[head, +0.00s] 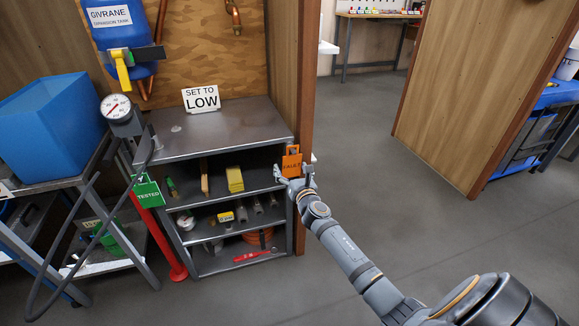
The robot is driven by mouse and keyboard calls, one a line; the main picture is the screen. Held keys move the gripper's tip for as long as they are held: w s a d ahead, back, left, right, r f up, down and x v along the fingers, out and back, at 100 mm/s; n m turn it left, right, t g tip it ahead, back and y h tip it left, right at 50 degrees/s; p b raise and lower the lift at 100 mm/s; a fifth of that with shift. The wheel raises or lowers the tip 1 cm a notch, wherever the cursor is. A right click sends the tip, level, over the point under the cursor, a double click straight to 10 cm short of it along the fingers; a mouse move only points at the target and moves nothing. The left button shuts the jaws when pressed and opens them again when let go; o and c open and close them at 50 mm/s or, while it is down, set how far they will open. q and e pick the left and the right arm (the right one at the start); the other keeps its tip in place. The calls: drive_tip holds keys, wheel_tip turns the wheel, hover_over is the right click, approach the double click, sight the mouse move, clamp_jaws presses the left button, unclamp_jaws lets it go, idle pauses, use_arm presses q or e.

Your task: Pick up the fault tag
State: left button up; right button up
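The orange fault tag (291,161) hangs at the front right edge of the grey shelf unit, beside the wooden post. Its lettering shows, and its lower edge is close behind my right gripper. My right gripper (294,174) reaches in from the lower right. Its two fingers stand apart, one toward each side of the tag's lower part. I cannot tell whether they touch the tag. My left gripper is not in view.
The shelf unit (215,128) carries a "SET TO LOW" sign (201,98) and holds brushes, a yellow sponge block and fittings. A green "TESTED" tag (148,191) hangs near a pump gauge (116,108). Open floor (440,225) lies to the right.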

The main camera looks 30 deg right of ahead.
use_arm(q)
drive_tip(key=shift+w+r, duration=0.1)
use_arm(e)
drive_tip(key=c, duration=0.7)
drive_tip(key=shift+o, duration=0.2)
drive_tip(key=shift+r+p, duration=0.65)
drive_tip(key=shift+r, duration=0.05)
drive_tip(key=shift+s+r, duration=0.1)
drive_tip(key=shift+s, duration=0.2)
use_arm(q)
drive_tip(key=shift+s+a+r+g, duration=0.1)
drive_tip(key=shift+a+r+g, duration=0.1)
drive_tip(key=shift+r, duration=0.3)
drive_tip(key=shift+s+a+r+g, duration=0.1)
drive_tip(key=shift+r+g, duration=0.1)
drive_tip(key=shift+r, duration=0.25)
use_arm(e)
drive_tip(key=v, duration=1.7)
drive_tip(key=shift+s+a, duration=0.15)
drive_tip(key=shift+s, duration=0.05)
